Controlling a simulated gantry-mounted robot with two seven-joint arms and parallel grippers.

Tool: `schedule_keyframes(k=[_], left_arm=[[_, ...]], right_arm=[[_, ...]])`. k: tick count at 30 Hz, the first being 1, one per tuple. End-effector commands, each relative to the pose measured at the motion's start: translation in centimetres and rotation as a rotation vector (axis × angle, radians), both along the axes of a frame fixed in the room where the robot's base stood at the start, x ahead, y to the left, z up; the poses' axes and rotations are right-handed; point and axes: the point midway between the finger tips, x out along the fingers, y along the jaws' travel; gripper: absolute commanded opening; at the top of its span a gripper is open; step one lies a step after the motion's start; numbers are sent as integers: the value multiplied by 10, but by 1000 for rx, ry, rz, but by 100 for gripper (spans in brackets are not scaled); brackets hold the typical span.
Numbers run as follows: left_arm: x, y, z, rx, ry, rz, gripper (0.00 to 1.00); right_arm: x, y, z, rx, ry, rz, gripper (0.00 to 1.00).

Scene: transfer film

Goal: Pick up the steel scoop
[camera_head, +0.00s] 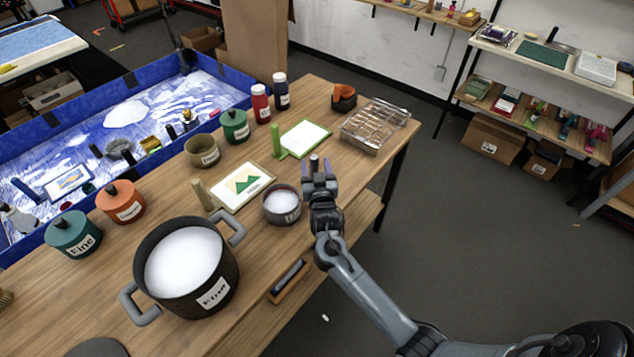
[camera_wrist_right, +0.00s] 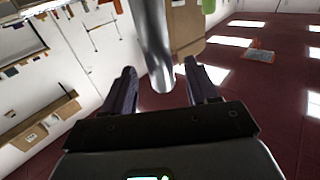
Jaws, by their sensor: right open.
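My right gripper (camera_head: 317,168) is over the front edge of the wooden table, just right of a small grey pot (camera_head: 282,204) with pale contents. Its two fingers are spread apart. In the right wrist view, a shiny steel rod (camera_wrist_right: 155,45), apparently the handle of the steel scoop, runs down from the top edge. Its rounded end lies between the open fingers (camera_wrist_right: 163,88), with gaps on both sides. The scoop's bowl is not visible there. In the head view, a small pale tip between the fingers may be the same handle. My left gripper is out of view.
A large dark pot (camera_head: 226,288) of white material stands on the table (camera_head: 265,245). A picture board (camera_head: 240,187), a green-edged board (camera_head: 304,138) and a clear tray (camera_head: 358,136) lie behind. Labelled jars, including an orange one (camera_head: 121,203), stand left. Floor on the right is clear.

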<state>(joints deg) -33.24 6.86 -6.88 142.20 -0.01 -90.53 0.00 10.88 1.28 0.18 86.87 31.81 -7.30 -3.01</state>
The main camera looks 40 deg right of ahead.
Motion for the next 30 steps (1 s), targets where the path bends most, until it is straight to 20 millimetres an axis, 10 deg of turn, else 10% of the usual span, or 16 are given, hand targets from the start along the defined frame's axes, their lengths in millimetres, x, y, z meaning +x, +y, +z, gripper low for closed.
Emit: schedule_keyframes(k=[18, 30], left_arm=[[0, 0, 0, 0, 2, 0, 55], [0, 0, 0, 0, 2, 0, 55]], right_arm=[[34, -20, -1, -1, -1, 0, 58], [34, -20, 0, -1, -1, 0, 0]])
